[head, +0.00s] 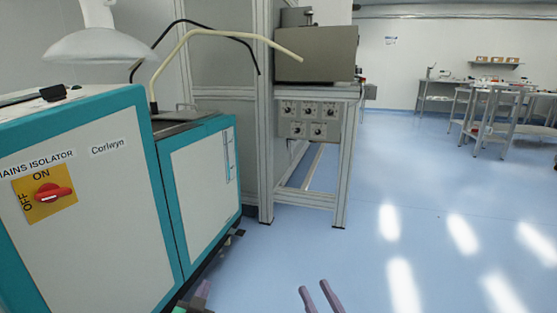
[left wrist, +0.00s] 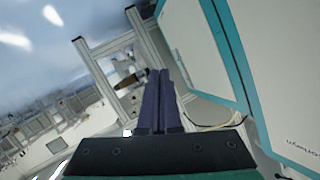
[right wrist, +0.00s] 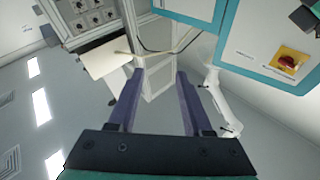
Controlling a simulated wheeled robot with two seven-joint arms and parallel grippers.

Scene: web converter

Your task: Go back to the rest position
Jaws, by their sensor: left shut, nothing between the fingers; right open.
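My left gripper (head: 204,288) shows at the bottom edge of the head view, in front of the lower corner of the teal and white machine. In the left wrist view its two dark fingers (left wrist: 161,75) lie together, with nothing between them. My right gripper (head: 314,288) shows at the bottom middle of the head view, over blue floor. In the right wrist view its fingers (right wrist: 160,72) stand apart, with an empty gap. Both arms are otherwise mostly out of the head view.
The teal and white machine (head: 110,220) with a red isolator switch (head: 52,193) fills the left. A metal frame (head: 340,170) with a knob panel (head: 308,120) stands behind it. The blue floor (head: 420,230) to the right is clear up to distant tables (head: 500,115).

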